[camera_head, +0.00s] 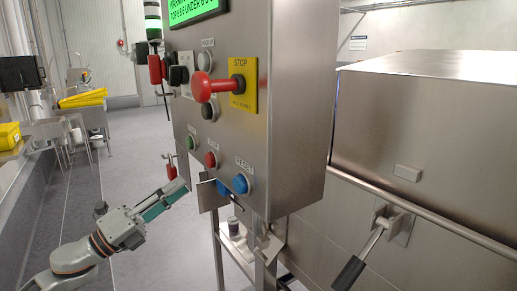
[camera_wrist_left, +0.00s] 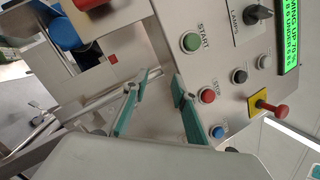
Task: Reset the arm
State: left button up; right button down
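My left arm enters the head view from the left. My left gripper (camera_head: 178,190), with teal fingers, is in front of the lower left part of the steel control box (camera_head: 290,100), below the green button (camera_head: 191,143) and red button (camera_head: 211,160). In the left wrist view its two fingers (camera_wrist_left: 160,78) are apart with nothing between them. The START button (camera_wrist_left: 190,42), STOP button (camera_wrist_left: 207,96) and blue button (camera_wrist_left: 218,132) show beyond and right of the fingers. Whether the fingertips touch the box, I cannot tell. My right gripper does not show.
A large red knob (camera_head: 204,87) sticks out from a yellow STOP plate (camera_head: 243,96). A steel housing (camera_head: 430,110) with a black-gripped lever (camera_head: 349,272) stands at the right. Yellow trays (camera_head: 84,98) are at the far left. The grey floor (camera_head: 130,150) between is open.

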pick_arm(q)
jog(key=s+f+n+t+y, duration=0.1)
jog(key=s+f+n+y, duration=0.35)
jog(key=f+n, duration=0.65)
jog(key=s+f+n+t+y, duration=0.25)
jog(key=f+n+y, duration=0.35)
jog(key=f, duration=0.8)
jog(key=s+f+n+g+y, duration=0.3)
jog(key=s+f+n+g, duration=0.4)
jog(key=s+f, duration=1.4)
jog(key=f+n, duration=0.1)
jog(key=n, duration=0.4)
jog(key=shift+s+a+f+n, duration=0.2)
jog(key=shift+s+f+n, duration=0.1)
jog(key=shift+n, duration=0.1)
